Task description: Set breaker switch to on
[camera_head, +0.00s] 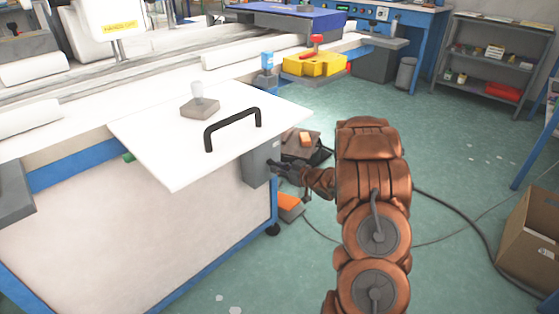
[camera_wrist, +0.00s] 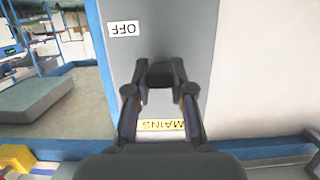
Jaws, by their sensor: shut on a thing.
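The grey breaker box (camera_head: 257,165) is fixed to the side of the white work table, under its flap. In the wrist view the grey box face (camera_wrist: 192,30) fills the middle. An upside-down OFF label (camera_wrist: 124,29) is at its upper left and a yellow MAINS label (camera_wrist: 162,125) is lower down. The dark breaker switch (camera_wrist: 160,73) stands between my fingertips. My gripper (camera_wrist: 160,92) is shut on it, and in the head view my gripper (camera_head: 276,168) is at the box's right side. No ON label shows; the fingers hide part of the face.
The white flap (camera_head: 180,160) with a black handle (camera_head: 232,124) juts out above the box. A brown-grey pedal unit (camera_head: 303,146) and an orange-topped item (camera_head: 289,204) are on the floor near the gripper. A black cable (camera_head: 465,232) crosses the floor; a cardboard box (camera_head: 530,240) is at right.

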